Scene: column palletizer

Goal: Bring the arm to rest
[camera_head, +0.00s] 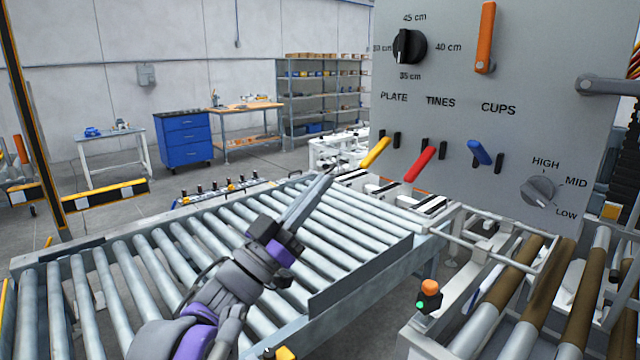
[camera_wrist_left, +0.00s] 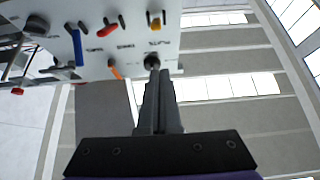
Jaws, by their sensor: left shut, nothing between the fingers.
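My left gripper (camera_head: 328,172) reaches up from the bottom of the head view over the roller conveyor. Its long grey fingers are together, with nothing between them. In the left wrist view the shut fingers (camera_wrist_left: 152,68) point at the control panel, which appears upside down. The fingertips overlap the black dial there, but in the head view they are well apart from it, below and left of the panel (camera_head: 530,60). My right gripper is not in view.
The panel carries a black dial (camera_head: 408,46), an orange handle (camera_head: 485,38), yellow (camera_head: 376,153), red (camera_head: 420,163) and blue (camera_head: 480,152) levers, and a grey knob (camera_head: 540,191). The roller conveyor (camera_head: 345,275) lies under my arm. A blue cabinet (camera_head: 183,137) and shelves stand behind.

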